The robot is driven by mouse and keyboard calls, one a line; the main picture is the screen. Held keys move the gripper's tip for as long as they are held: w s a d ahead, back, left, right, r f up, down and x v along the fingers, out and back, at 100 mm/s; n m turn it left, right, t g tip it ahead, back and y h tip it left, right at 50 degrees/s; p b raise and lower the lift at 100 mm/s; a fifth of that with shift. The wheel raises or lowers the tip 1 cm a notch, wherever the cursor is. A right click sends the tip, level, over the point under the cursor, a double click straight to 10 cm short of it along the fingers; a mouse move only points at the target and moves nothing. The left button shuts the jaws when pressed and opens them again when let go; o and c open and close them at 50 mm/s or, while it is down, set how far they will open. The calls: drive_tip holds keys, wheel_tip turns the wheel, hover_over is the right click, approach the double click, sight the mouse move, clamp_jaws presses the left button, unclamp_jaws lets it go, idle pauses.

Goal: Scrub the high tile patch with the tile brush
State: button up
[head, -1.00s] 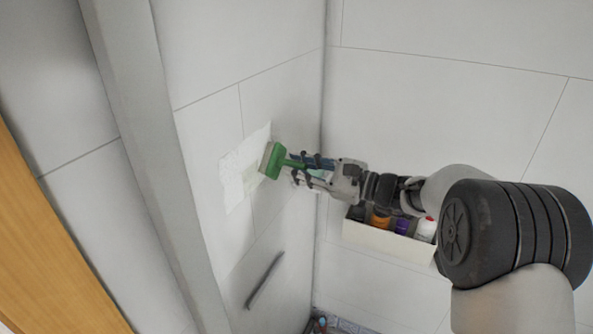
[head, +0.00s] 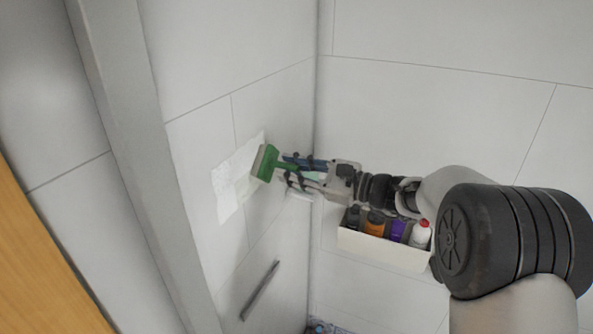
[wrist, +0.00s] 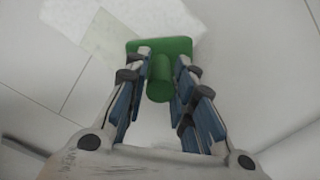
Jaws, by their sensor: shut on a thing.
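The tile brush has a green head and handle with a pale bristle side; its head (head: 265,163) is at the right part of the whitish tile patch (head: 232,181) on the left wall. My gripper (head: 290,168) is shut on the brush's handle, which points out from the wall. In the wrist view the green brush (wrist: 160,75) sits between the blue-padded fingers (wrist: 158,88), with the patch (wrist: 110,38) behind and to the left of the head. I cannot tell whether the bristles touch the wall.
A white wall shelf (head: 380,247) with several bottles is below my wrist on the right wall. A grey bar (head: 259,290) is on the left wall below the patch. A grey vertical post (head: 135,150) stands at left, and an orange-brown panel (head: 45,265) is at lower left.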

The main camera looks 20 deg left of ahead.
drive_tip(key=shift+s+a+r+b, duration=0.95)
drive_tip(key=shift+s+b, duration=2.05)
drive_tip(key=shift+s, duration=4.7)
drive_tip(key=shift+w+d+r+p, duration=0.1)
drive_tip(key=shift+w+d+p, duration=0.55)
drive_tip(key=shift+w, duration=2.25)
drive_tip(key=shift+w+f+p, duration=0.1)
drive_tip(key=shift+w+p, duration=1.1)
drive_tip(key=shift+w, duration=1.65)
drive_tip(key=shift+w+d+r+p, duration=0.1)
drive_tip(key=shift+w+d+p, duration=0.55)
drive_tip(key=shift+w, duration=2.25)
drive_tip(key=shift+a+p, duration=0.3)
drive_tip(key=d, duration=0.6)
drive_tip(key=shift+s+b, duration=0.25)
drive_tip(key=shift+b, duration=0.1)
drive_tip(key=shift+s+d, duration=0.15)
drive_tip(key=shift+d, duration=1.35)
